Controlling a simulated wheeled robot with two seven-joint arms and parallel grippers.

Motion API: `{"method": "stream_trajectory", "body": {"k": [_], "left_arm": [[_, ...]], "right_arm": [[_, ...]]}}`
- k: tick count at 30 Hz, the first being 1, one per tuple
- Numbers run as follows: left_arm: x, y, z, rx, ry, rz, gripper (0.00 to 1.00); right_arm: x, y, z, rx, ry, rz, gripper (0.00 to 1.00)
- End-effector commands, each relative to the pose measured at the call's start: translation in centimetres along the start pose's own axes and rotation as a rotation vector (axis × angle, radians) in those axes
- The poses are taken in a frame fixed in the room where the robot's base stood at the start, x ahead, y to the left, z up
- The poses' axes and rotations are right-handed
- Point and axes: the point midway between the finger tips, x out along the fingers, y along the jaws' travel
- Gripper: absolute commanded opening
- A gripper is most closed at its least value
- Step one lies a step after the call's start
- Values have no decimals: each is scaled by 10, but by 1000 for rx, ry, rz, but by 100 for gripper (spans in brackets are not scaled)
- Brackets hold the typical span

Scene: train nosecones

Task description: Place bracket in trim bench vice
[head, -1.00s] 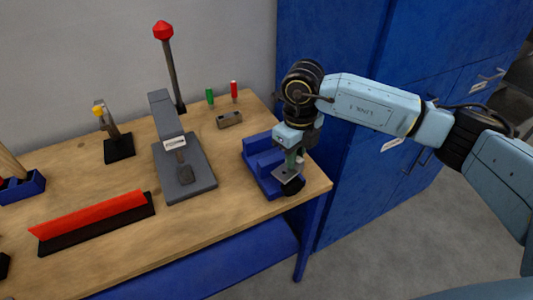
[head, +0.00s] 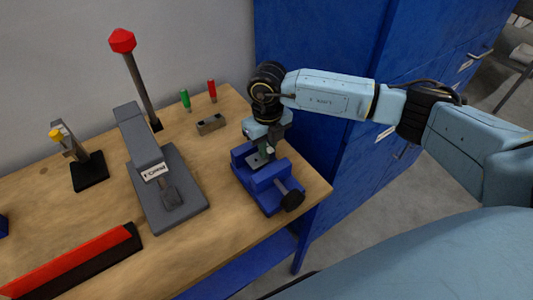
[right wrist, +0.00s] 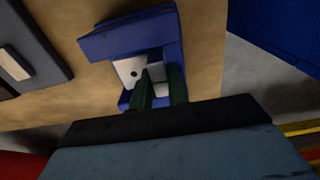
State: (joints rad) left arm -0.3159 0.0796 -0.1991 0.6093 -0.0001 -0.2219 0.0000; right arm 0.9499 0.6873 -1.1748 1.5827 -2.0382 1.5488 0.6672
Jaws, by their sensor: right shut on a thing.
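The blue trim bench vice (head: 268,180) stands at the right front corner of the wooden bench, with its black handle knob (head: 292,200) toward me. My right gripper (head: 265,148) points down over the vice's jaw gap, shut on a grey metal bracket (head: 259,160). In the right wrist view the bracket (right wrist: 127,71) is a pale plate with a dark hole, between the blue parts of the vice (right wrist: 125,36). The green fingers (right wrist: 160,88) cover part of it. I cannot tell whether the bracket touches the vice. My left gripper is out of view.
A grey press (head: 165,195) stands left of the vice. A small grey block (head: 211,124), green and red tools (head: 212,91) and a red-topped post (head: 138,80) are behind. A red bar (head: 70,262) lies at the front left. Blue cabinets (head: 350,60) stand to the right.

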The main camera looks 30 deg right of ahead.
Motion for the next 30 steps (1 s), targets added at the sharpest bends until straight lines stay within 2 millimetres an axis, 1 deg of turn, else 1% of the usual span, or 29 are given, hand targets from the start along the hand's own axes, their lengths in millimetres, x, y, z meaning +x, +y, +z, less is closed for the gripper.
{"method": "stream_trajectory", "body": {"k": [2, 6, 8, 11, 15, 19, 20, 24, 30], "left_arm": [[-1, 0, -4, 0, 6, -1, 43], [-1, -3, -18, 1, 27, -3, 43], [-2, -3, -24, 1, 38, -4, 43], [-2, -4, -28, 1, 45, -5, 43], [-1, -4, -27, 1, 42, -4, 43], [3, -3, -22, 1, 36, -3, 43], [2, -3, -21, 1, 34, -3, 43], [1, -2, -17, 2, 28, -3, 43], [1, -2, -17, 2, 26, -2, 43]], "right_arm": [[9, 0, -1, 0, 2, 0, 0], [29, 1, -1, -1, 3, 0, 0], [34, 0, -1, 0, 2, 0, 0], [36, 0, 0, -1, 0, 0, 0], [36, 0, 0, -1, 0, 0, 0], [40, 0, 0, -1, 0, 0, 0], [39, 0, 0, -1, 0, 0, 19], [39, 0, 0, -1, 1, 0, 38], [38, 0, 0, -1, 1, 0, 38]]}}
